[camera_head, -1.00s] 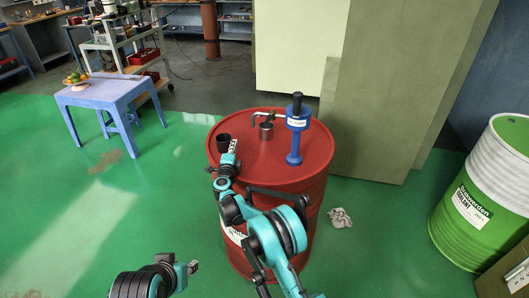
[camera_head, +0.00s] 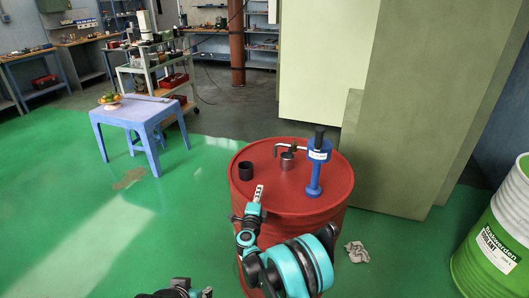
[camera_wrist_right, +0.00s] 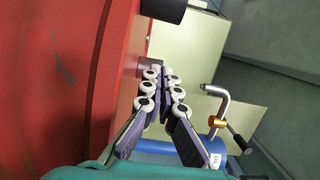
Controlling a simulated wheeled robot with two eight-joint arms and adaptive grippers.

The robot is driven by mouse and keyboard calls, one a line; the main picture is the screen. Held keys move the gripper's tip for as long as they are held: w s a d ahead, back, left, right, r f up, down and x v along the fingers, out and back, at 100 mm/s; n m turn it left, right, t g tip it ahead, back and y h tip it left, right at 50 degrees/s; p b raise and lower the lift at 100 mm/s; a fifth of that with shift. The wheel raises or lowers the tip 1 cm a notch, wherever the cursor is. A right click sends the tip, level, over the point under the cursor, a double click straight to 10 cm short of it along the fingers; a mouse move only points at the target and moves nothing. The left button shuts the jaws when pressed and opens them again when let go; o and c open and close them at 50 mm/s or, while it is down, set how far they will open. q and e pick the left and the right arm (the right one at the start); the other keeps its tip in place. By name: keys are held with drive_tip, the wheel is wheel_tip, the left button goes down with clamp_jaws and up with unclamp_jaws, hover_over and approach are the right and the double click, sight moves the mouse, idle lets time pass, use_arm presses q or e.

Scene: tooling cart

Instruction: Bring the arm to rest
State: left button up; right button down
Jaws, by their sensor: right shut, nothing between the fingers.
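My right gripper (camera_head: 258,193) is shut and empty at the near left edge of the red drum (camera_head: 300,205), a little in front of the black cup (camera_head: 246,170). In the right wrist view its fingers (camera_wrist_right: 161,78) are together with nothing between them. The red drum (camera_wrist_right: 45,80) fills the left of that view. My left gripper (camera_head: 206,293) only just shows at the bottom edge of the head view, too cut off to tell its state.
On the drum stand a blue tool with a black top (camera_head: 316,170) and a small metal pot (camera_head: 287,161) with a bent lever. A green and white drum (camera_head: 495,240) stands at right. A crumpled rag (camera_head: 357,252) lies on the floor. A blue table (camera_head: 140,112) stands at left.

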drive_tip(key=s+d+r+n+y, duration=0.1)
drive_tip(key=s+r+n+y, duration=0.25)
drive_tip(key=r, duration=0.35)
drive_tip(key=s+d+r+n+g+y, duration=0.1)
drive_tip(key=s+r+n+y, duration=0.15)
drive_tip(key=r+n, duration=0.35)
drive_tip(key=s+d+r+n+y, duration=0.2)
drive_tip(key=s+r+n, duration=0.15)
drive_tip(key=r, duration=0.45)
drive_tip(key=s+d+f+n+g+h, duration=0.2)
drive_tip(key=s+d, duration=0.4)
drive_tip(key=s, duration=0.5)
drive_tip(key=s+d+f+n+g+h, duration=0.2)
drive_tip(key=s+d+f+g, duration=0.2)
drive_tip(key=s, duration=0.8)
drive_tip(key=s+d+f+n+g+h, duration=0.1)
drive_tip(key=s+d+f+n+g, duration=0.1)
drive_tip(key=s+d+f, duration=0.6)
drive_tip(key=s+g, duration=0.1)
drive_tip(key=s, duration=0.2)
drive_tip(key=shift+s+d+f+g+h, duration=0.2)
drive_tip(key=shift+s+g+h, duration=0.1)
drive_tip(key=shift+h, duration=0.1)
